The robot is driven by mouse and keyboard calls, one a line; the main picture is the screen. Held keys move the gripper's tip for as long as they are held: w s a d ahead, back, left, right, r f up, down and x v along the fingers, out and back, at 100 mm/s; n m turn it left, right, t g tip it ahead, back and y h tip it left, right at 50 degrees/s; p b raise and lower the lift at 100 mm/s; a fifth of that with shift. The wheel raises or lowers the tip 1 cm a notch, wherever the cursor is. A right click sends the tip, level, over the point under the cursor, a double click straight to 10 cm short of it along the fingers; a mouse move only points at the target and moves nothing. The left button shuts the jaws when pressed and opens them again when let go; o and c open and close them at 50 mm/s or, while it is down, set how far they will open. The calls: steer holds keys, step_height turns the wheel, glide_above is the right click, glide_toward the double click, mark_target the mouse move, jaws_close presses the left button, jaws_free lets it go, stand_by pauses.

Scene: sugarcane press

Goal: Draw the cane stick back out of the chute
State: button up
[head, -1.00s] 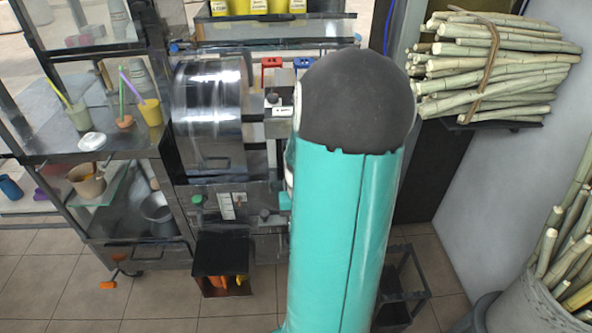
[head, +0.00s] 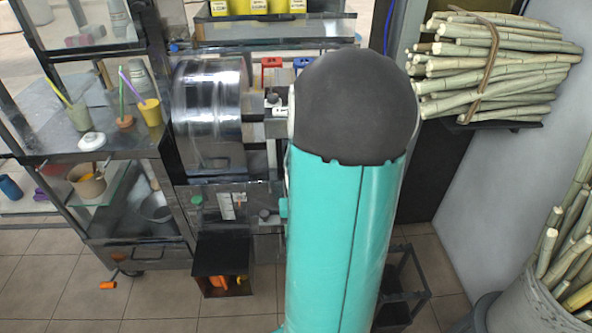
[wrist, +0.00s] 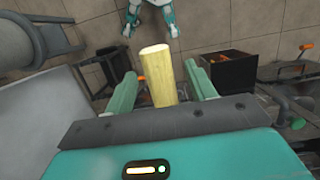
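In the wrist view a pale yellow cane stick (wrist: 161,77) stands between the two green fingers of my gripper (wrist: 160,68). Its cut end faces up in the picture, and its lower part passes out of sight behind the dark palm edge. The fingers are apart, and a gap shows on each side of the stick. In the head view my teal arm with its dark cap hides the gripper and the stick. The press with a shiny metal drum (head: 208,112) stands left of my arm. I cannot make out the chute in either view.
A tied cane bundle (head: 500,70) lies on a wall shelf at the right. A bin of canes (head: 535,300) stands at lower right. A metal rack (head: 60,145) with cups is at the left. A dark box (head: 222,262) sits below the press.

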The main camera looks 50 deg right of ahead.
step_height(320, 180, up, 14)
steer(key=w+d, duration=0.1)
steer(key=d, duration=0.1)
steer(key=shift+w+f, duration=0.2)
steer(key=shift+w, duration=0.2)
steer(key=w+a+r+n+t, duration=0.1)
steer(key=a+r+n+t, duration=0.1)
steer(key=a, duration=0.7)
steer(key=w+a+r+n+t+h, duration=0.1)
steer(key=a+r+n, duration=0.3)
steer(key=a, duration=0.6)
steer(key=w+a+r+n+t, duration=0.1)
steer(key=a+r+n+t, duration=0.2)
steer(key=a, duration=0.6)
steer(key=shift+w+a+n+t+h, duration=0.2)
steer(key=shift+a+n+t+h, duration=0.1)
steer(key=shift+t, duration=0.1)
steer(key=shift+s+a, duration=0.15)
steer(key=shift+a, duration=0.15)
steer(key=c, duration=0.4)
